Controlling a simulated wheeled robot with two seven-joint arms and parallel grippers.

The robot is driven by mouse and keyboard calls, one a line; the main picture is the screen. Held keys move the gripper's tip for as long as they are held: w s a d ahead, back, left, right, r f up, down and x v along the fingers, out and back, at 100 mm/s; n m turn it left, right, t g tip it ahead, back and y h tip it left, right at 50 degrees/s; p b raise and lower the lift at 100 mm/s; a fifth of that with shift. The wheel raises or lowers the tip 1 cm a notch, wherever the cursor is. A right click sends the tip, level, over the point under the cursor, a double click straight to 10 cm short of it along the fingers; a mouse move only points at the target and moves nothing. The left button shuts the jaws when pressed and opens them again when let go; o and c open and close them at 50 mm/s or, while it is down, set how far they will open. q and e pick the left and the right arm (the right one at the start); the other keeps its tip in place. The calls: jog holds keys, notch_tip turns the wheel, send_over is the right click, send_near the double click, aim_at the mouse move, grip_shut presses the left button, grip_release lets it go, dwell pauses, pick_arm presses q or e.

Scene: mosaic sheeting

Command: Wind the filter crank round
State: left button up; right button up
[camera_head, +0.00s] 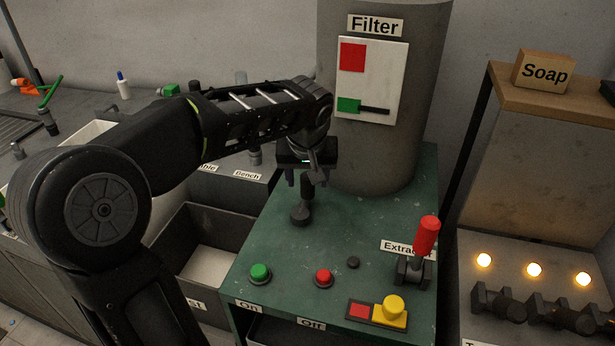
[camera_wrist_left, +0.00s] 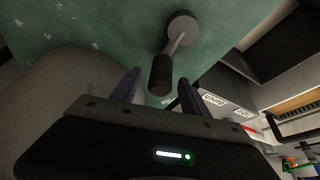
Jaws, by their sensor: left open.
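The filter crank (camera_head: 300,214) stands on the green bench top in front of the grey Filter cylinder (camera_head: 385,160). In the left wrist view the crank has a round grey hub (camera_wrist_left: 183,25), a thin arm and a dark upright handle (camera_wrist_left: 160,74). My left gripper (camera_head: 307,180) is open above the crank, fingers pointing down. In the left wrist view the handle shows between the two spread fingertips of this gripper (camera_wrist_left: 159,80), with a gap on each side. Whether the tips reach down past its top I cannot tell. My right gripper is not in view.
A green button (camera_head: 260,273), a red button (camera_head: 324,278), a yellow button (camera_head: 390,310) and a red-handled Extractor lever (camera_head: 426,237) stand towards the front of the bench. The filter's white panel (camera_head: 385,60) carries a red square and a green marker. An open grey bin (camera_head: 182,225) lies left.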

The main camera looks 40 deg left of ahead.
pick_arm(q)
jog(key=v, duration=0.7)
jog(key=shift+r, duration=0.4)
jog(key=shift+s, duration=0.1)
